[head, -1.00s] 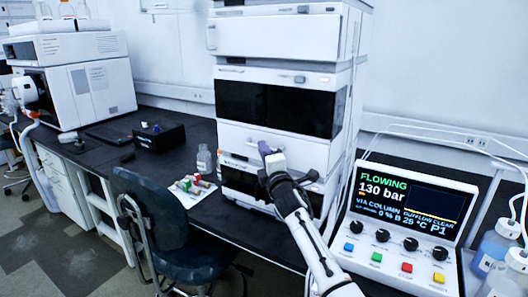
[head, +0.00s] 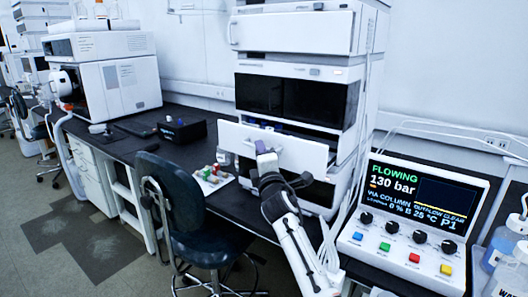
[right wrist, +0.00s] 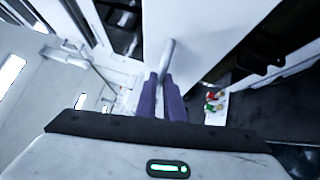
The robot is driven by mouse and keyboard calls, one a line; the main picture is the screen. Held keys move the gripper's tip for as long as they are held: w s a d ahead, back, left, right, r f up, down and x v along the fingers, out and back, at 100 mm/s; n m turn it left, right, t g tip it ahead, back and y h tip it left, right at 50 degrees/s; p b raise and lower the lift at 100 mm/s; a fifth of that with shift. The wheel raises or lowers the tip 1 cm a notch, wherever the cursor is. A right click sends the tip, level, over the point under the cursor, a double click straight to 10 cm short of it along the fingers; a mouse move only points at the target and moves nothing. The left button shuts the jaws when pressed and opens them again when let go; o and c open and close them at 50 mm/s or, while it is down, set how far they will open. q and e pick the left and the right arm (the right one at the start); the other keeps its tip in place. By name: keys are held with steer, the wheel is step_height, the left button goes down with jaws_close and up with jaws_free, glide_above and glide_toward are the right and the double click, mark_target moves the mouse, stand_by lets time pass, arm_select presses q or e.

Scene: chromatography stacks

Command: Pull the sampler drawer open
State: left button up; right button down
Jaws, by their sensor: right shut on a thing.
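The sampler drawer (head: 303,154) is the wide white front in the middle of the stack, below the dark-windowed module. It stands out from the stack, with a dark gap along its top edge. My right gripper (head: 262,149) is at the middle of this front. In the right wrist view its purple fingers (right wrist: 162,98) are shut on the drawer's light grey handle (right wrist: 167,57). The drawer front (right wrist: 195,35) also shows there, just beyond the fingers. The drawer's inside is mostly hidden from view. My left gripper is not in view.
A dark office chair (head: 172,192) stands in front of the bench, left of my right arm. A small tray of colored-cap vials (head: 213,177) lies left of the stack. A control panel (head: 415,220) and blue-liquid bottles (head: 503,246) stand at right.

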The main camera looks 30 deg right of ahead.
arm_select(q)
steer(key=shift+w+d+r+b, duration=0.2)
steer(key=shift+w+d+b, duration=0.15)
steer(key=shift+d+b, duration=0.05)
arm_select(e)
steer(key=s+a, duration=0.4)
steer(key=a, duration=0.4)
steer(key=shift+a, duration=0.2)
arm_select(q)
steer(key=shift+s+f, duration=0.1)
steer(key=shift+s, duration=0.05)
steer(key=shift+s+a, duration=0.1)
arm_select(e)
steer(key=c, duration=1.9)
jaws_free()
steer(key=shift+o, duration=0.2)
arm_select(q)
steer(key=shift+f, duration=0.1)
arm_select(e)
steer(key=shift+a, duration=0.1)
